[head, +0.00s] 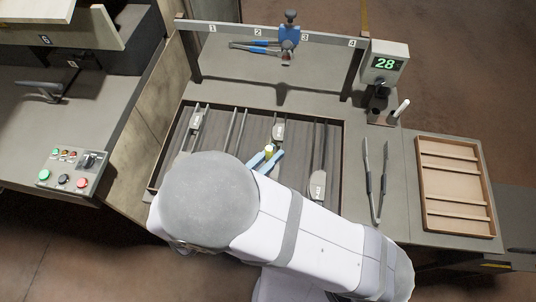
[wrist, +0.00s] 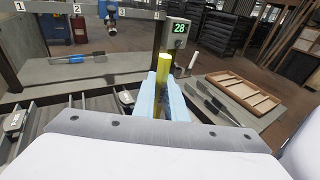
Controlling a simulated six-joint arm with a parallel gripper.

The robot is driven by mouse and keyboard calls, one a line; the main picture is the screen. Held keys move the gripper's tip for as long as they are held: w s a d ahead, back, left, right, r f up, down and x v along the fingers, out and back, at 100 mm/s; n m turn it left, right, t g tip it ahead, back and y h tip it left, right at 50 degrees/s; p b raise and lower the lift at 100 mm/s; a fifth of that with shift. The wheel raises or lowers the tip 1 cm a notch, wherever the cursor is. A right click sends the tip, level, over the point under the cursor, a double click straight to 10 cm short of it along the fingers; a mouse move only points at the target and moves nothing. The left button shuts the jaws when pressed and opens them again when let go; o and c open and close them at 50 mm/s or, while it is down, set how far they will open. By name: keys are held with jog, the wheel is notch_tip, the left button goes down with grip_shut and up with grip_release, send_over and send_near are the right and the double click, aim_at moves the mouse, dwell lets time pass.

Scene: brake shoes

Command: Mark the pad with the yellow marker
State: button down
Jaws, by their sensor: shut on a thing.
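My gripper (head: 266,159) has light blue fingers and is shut on the yellow marker (head: 269,150), over the middle of the dark slatted tray (head: 345,135). In the wrist view the yellow marker (wrist: 161,105) stands upright between the two fingers (wrist: 162,98). Grey pads with pale tags lie in the tray: one at upper left (head: 196,121), one just beyond the gripper (head: 278,131), one at right (head: 317,186). Two pads also show in the wrist view, at left (wrist: 14,122) and beside the fingers (wrist: 126,98). I cannot tell whether the marker touches a pad. My arm hides the tray's near part.
A numbered rail (head: 330,38) with a blue clamp (head: 289,38) crosses the back, with blue-handled pliers (head: 256,47) below. A display reading 28 (head: 385,65) stands at right. Tongs (head: 375,182) and a wooden tray (head: 424,190) lie farther right. A button panel (head: 72,172) is left.

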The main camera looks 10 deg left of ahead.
jog(key=shift+f+b, duration=3.05)
jog(key=shift+f, duration=0.35)
jog(key=shift+w+p, duration=1.4)
jog(key=shift+w, duration=0.85)
dwell(2.2)
